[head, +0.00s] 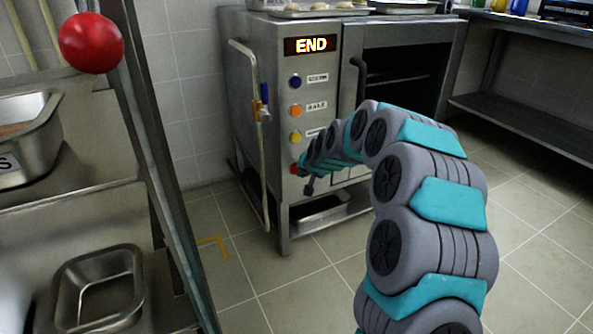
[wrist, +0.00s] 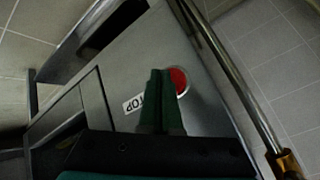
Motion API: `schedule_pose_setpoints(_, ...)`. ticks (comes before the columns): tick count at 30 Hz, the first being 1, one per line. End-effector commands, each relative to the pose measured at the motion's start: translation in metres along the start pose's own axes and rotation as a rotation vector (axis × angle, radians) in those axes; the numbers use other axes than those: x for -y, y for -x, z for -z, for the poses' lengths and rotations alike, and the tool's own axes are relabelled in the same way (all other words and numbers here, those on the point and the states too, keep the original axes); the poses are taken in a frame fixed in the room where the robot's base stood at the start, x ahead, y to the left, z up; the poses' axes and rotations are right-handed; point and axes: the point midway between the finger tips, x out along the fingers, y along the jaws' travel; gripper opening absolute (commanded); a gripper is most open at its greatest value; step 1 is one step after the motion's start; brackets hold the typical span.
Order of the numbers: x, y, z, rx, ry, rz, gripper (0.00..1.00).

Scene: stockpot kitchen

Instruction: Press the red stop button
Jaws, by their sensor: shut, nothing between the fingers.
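The red stop button (head: 293,169) is the lowest in the column of buttons on the steel oven's front, partly hidden by my gripper in the head view. In the wrist view the round red button (wrist: 179,80) shows beside my fingertips, with a white STOP label (wrist: 135,103) to its left. My gripper (wrist: 161,73) is shut and empty, its green fingers together and overlapping the button's left edge. In the head view my gripper (head: 302,161) is right at the button. I cannot tell whether the fingertips touch it.
Above the stop button are yellow (head: 295,137), orange (head: 295,110) and dark blue (head: 295,81) buttons and a lit END display (head: 311,45). A pipe with a blue-handled valve (head: 262,105) runs down the oven's left side. A steel rack with pans (head: 98,290) stands at left.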

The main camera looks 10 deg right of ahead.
Motion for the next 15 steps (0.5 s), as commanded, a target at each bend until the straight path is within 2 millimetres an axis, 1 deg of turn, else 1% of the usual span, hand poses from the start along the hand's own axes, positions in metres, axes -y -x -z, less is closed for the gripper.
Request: schedule_pose_setpoints(15,0.0048,-0.0054,0.0044,0.0,0.001,0.0,0.0)
